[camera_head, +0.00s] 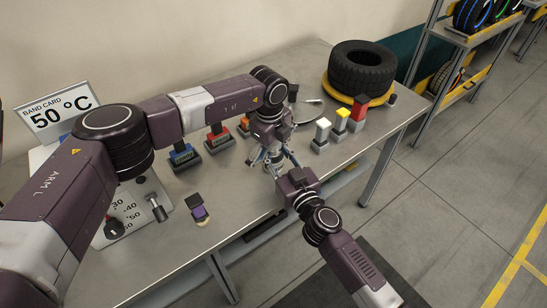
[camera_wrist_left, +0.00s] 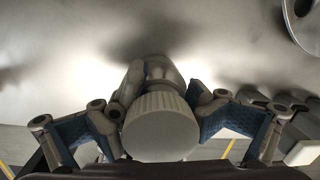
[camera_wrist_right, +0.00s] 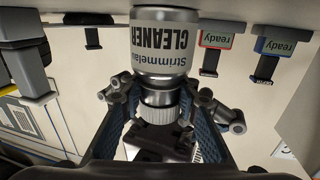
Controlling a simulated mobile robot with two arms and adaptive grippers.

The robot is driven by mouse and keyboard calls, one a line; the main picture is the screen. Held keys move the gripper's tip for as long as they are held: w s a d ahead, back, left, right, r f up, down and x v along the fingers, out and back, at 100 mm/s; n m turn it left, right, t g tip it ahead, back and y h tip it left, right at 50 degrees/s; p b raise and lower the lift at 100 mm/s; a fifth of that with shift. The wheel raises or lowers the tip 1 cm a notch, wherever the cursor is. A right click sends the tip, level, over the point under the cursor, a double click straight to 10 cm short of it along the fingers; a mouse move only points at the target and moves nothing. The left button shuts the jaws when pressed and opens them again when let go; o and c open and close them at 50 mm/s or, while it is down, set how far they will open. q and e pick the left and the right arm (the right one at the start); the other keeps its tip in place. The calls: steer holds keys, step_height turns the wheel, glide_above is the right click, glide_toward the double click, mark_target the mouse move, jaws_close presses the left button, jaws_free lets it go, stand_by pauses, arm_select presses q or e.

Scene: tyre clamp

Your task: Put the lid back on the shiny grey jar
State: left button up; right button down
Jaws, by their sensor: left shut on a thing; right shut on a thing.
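The shiny grey jar (camera_wrist_right: 163,75) shows in the right wrist view, upside down there, with a "CLEANER" label on its body. My right gripper (camera_wrist_right: 160,98) is shut on the jar near its neck. The grey ribbed lid (camera_wrist_left: 160,128) faces the camera in the left wrist view, flat top first. My left gripper (camera_head: 268,157) is shut on the lid from above. The ribbed lid also shows in the right wrist view (camera_wrist_right: 158,115), in line with the neck. I cannot tell whether it is seated. In the head view my grippers largely hide jar and lid.
A tyre (camera_head: 362,67) lies at the back right. A "50 °C" card (camera_head: 60,112) stands left. The table's front edge is close to my grippers.

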mark_target(276, 155)
arm_select(q)
steer(key=shift+a+f, duration=0.55)
steer(key=shift+f, duration=0.15)
steer(key=shift+c, duration=0.4)
arm_select(e)
steer(key=shift+w+d+f, duration=0.15)
steer(key=shift+d+f, duration=0.05)
steer(key=shift+d, duration=0.25)
steer(key=c, duration=1.4)
jaws_free()
arm_select(q)
steer(key=shift+d+r, duration=0.1)
steer(key=shift+c, duration=0.8)
arm_select(e)
steer(key=shift+a, duration=0.1)
arm_select(q)
steer(key=shift+d+r, duration=0.1)
steer(key=shift+c, duration=0.2)
arm_select(e)
steer(key=shift+a+f, duration=0.1)
